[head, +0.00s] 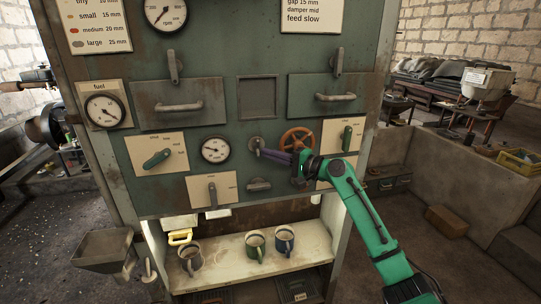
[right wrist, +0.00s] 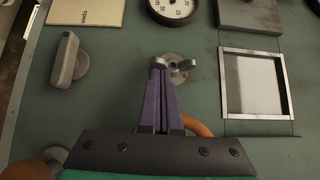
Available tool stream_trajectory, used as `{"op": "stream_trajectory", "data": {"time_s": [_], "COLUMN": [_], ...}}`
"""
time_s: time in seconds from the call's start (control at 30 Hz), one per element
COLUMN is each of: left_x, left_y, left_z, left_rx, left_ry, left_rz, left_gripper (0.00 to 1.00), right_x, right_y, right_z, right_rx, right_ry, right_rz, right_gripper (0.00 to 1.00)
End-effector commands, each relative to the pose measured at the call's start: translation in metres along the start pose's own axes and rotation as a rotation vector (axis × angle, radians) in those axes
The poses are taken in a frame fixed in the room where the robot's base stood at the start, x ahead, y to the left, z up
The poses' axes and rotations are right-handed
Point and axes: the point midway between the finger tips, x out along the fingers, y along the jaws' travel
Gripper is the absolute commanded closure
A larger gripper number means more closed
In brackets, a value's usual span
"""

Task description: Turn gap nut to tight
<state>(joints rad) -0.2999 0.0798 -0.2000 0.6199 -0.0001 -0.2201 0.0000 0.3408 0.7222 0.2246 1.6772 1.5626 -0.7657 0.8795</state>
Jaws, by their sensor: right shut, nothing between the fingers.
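The gap nut looks like a small grey wing nut on a round boss, on the green panel. In the head view the nut (head: 255,143) is left of the orange handwheel. In the right wrist view the nut (right wrist: 182,65) is just beyond my fingertips, one wing pointing right and the other side partly hidden by the fingers. My right gripper (head: 261,152) has purple fingers and comes in from the right, its tips at the nut. In the wrist view the right gripper (right wrist: 159,72) is shut and empty. Whether it touches the nut is unclear. My left gripper is not in view.
An orange handwheel (head: 297,139) is close beside my right gripper. A dial gauge (head: 215,149) is left of the nut, a grey lever (head: 259,185) below it and a square recess (head: 257,97) above. Mugs (head: 256,244) stand on the shelf (head: 225,272) below.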

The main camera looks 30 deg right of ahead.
Motion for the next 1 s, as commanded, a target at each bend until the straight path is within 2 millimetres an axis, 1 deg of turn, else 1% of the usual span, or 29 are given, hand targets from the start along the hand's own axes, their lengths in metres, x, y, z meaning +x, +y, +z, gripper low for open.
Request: {"op": "stream_trajectory", "data": {"time_s": [0.03, 0.47, 1.0], "left_x": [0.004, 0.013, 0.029], "left_y": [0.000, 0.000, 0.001], "left_z": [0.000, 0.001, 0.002], "left_rx": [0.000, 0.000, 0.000], "left_ry": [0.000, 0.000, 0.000], "left_rz": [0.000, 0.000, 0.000], "left_gripper": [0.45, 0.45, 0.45], "right_x": [0.000, 0.001, 0.003], "right_y": [0.003, 0.003, 0.008], "right_z": [0.000, 0.001, 0.003], "right_rx": [0.009, 0.053, 0.131], "right_ry": [0.000, -0.001, -0.001], "right_rz": [-0.009, -0.055, -0.133], "right_gripper": [1.00, 1.00, 1.00]}}
